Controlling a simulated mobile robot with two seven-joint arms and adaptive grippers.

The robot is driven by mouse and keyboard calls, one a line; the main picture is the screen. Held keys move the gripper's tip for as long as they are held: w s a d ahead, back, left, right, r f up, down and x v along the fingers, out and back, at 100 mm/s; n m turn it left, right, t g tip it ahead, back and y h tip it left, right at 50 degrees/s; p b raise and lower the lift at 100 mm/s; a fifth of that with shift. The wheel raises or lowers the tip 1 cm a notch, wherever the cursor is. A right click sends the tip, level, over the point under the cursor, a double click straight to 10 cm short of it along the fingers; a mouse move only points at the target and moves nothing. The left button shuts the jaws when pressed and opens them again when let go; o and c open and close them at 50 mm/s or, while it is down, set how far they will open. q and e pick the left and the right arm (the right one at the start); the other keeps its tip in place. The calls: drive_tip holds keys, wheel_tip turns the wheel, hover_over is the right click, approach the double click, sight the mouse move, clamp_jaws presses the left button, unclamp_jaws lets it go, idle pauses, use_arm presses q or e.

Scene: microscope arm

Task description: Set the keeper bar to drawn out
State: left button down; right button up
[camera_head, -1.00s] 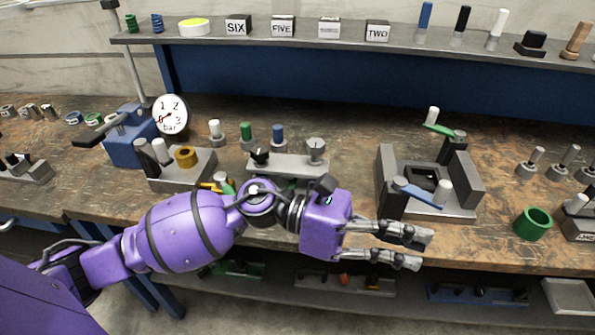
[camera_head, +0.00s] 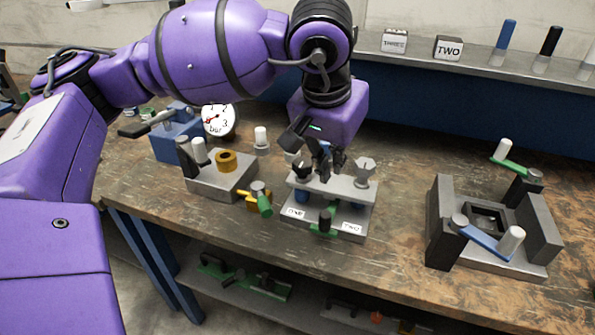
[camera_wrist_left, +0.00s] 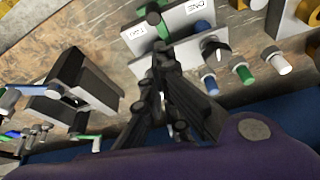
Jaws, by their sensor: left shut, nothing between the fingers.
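My left gripper (camera_head: 325,172) points down over the small station with labels ONE and TWO. It is shut and empty, its fingertips close to the station's raised light-grey bar (camera_head: 336,187); I cannot tell whether they touch it. That bar, which looks like the keeper bar, carries a dark knob at its left and a grey knob (camera_head: 364,172) at its right. A green piece with a black knob (camera_head: 325,222) sits at the station's front edge. In the left wrist view the shut fingers (camera_wrist_left: 163,55) lie over the pale plate, near this black knob (camera_wrist_left: 154,18). My right gripper is out of view.
Left of the station stand a yellow piece with a green handle (camera_head: 262,204), a grey block with a brass ring (camera_head: 227,160) and a pressure gauge (camera_head: 218,121). A grey fixture with a blue lever (camera_head: 484,241) stands right. Bench surface between is clear.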

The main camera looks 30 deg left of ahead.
use_arm(q)
hover_over(331, 208)
drive_tip(key=s+d, duration=0.1)
drive_tip(key=d, duration=0.1)
wheel_tip(331, 208, down, 10)
drive_tip(key=shift+s+a+r, duration=0.1)
drive_tip(key=shift+a+r, duration=0.05)
drive_tip(key=shift+r, duration=0.1)
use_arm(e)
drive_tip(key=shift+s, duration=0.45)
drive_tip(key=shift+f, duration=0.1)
